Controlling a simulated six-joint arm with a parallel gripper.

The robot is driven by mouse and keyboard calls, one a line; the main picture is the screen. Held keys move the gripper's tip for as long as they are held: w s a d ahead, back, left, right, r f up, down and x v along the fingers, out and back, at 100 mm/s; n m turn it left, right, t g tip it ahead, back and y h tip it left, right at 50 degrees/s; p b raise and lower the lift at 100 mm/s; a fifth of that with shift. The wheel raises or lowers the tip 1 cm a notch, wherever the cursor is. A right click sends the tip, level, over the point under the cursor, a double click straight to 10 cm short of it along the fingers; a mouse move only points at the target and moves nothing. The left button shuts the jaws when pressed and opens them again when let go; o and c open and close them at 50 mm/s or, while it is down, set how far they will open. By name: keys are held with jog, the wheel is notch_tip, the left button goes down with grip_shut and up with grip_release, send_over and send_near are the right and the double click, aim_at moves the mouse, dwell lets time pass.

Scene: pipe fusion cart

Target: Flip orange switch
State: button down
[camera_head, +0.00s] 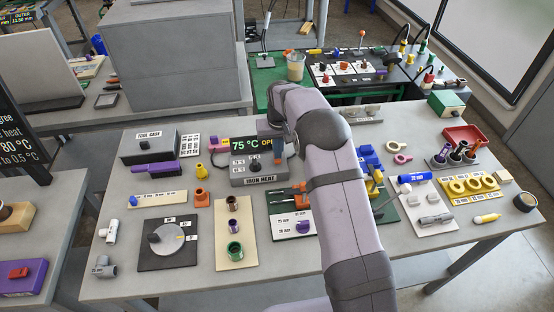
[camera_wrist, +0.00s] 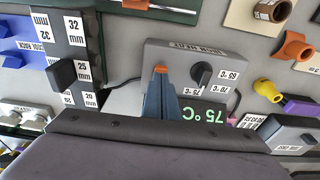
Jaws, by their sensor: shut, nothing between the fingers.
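The grey IRON HEAT box (camera_head: 260,181) stands mid-table, with a green 75 °C display (camera_head: 246,143) partly hidden behind my gripper. In the wrist view the box (camera_wrist: 180,50) appears upside down. A small orange tip, seemingly the orange switch (camera_wrist: 160,68), shows on its face right at the ends of my fingers; most of it is hidden. A black knob (camera_wrist: 201,74) is beside it, among temperature labels. My gripper (camera_head: 268,132) is over the box; in the wrist view its blue-grey fingers (camera_wrist: 160,90) are shut and empty. I cannot tell whether they touch the switch.
A dark selector block (camera_wrist: 72,72) with mm labels and a black knob is left in the wrist view. My arm hides part of the table.

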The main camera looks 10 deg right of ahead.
aim_at(278, 161)
jog(key=shift+f+b, duration=0.35)
jog(key=shift+f, duration=0.3)
dwell(0.4)
notch_tip(278, 161, up, 7)
jog(key=p, duration=0.5)
dwell(0.4)
dwell(0.4)
jog(key=s+d+r+g+b, duration=0.1)
jog(key=s, duration=1.7)
jog(key=s+d+r+b, duration=0.1)
jog(key=s+d, duration=0.1)
jog(key=s, duration=1.6)
jog(key=shift+s+d+g, duration=0.15)
jog(key=shift+d+g, duration=0.1)
jog(key=shift+g, duration=0.15)
